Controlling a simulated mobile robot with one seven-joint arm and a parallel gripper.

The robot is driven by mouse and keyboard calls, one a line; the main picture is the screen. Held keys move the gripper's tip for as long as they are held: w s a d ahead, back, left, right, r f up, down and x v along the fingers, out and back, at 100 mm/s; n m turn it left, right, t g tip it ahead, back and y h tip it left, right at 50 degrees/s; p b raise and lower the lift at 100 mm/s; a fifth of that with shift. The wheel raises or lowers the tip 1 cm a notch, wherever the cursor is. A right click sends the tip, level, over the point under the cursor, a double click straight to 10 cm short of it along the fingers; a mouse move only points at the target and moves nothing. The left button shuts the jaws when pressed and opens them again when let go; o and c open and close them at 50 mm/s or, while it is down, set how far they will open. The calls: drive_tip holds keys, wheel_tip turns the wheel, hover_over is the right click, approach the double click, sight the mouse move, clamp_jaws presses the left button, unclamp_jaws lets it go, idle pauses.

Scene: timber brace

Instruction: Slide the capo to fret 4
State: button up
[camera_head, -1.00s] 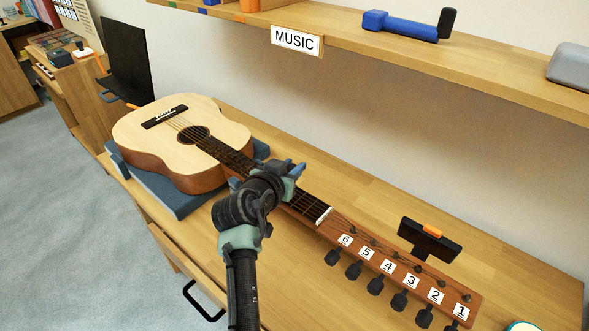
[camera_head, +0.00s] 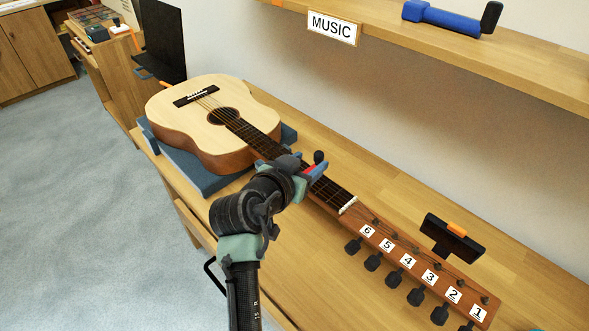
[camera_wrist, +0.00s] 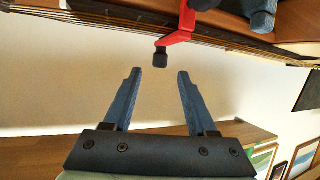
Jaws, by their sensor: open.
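The guitar (camera_head: 185,116) lies with its pale body at the left and its dark neck (camera_head: 330,190) running to the lower right. The capo, red with a black knob (camera_head: 319,157), sits on the neck, partly hidden by my gripper. In the wrist view the red capo arm (camera_wrist: 180,36) reaches over the strings and ends in a black tip. My gripper (camera_wrist: 160,75) is open, with blue fingers apart and nothing between them; the black tip is just beyond the fingertips. In the head view my gripper (camera_head: 304,174) is at the neck's near side. Fret numbers are not readable.
The headstock has number tags and black tuning pegs (camera_head: 395,281). A black stand with an orange part (camera_head: 452,238) is behind it. A blue cradle (camera_head: 205,178) supports the body. A shelf (camera_head: 520,68) marked MUSIC overhangs the back.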

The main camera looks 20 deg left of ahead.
drive_tip(key=v, duration=0.6)
drive_tip(key=shift+s, duration=0.2)
drive_tip(key=shift+r, duration=0.15)
drive_tip(key=d+r+t+y, duration=0.1)
drive_tip(key=d+r+t, duration=0.2)
drive_tip(key=r, duration=0.8)
drive_tip(key=d+r+t+y, duration=0.1)
drive_tip(key=d+r+t, duration=0.15)
drive_tip(key=r, duration=0.75)
drive_tip(key=s+d+r+n+t+p, duration=0.1)
drive_tip(key=s+d+r+t, duration=0.15)
drive_tip(key=s+r, duration=0.45)
drive_tip(key=s+d+r+n+t+p, duration=0.1)
drive_tip(key=s+d+r+t, duration=0.15)
drive_tip(key=r, duration=0.75)
drive_tip(key=s+d+r+t, duration=0.2)
drive_tip(key=s+r+t, duration=0.3)
drive_tip(key=r, duration=0.4)
wheel_tip(320, 180, up, 11)
drive_tip(key=g+p, duration=0.1)
drive_tip(key=p, duration=1.1)
drive_tip(key=shift+a+y, duration=0.3)
drive_tip(key=shift+y, duration=0.1)
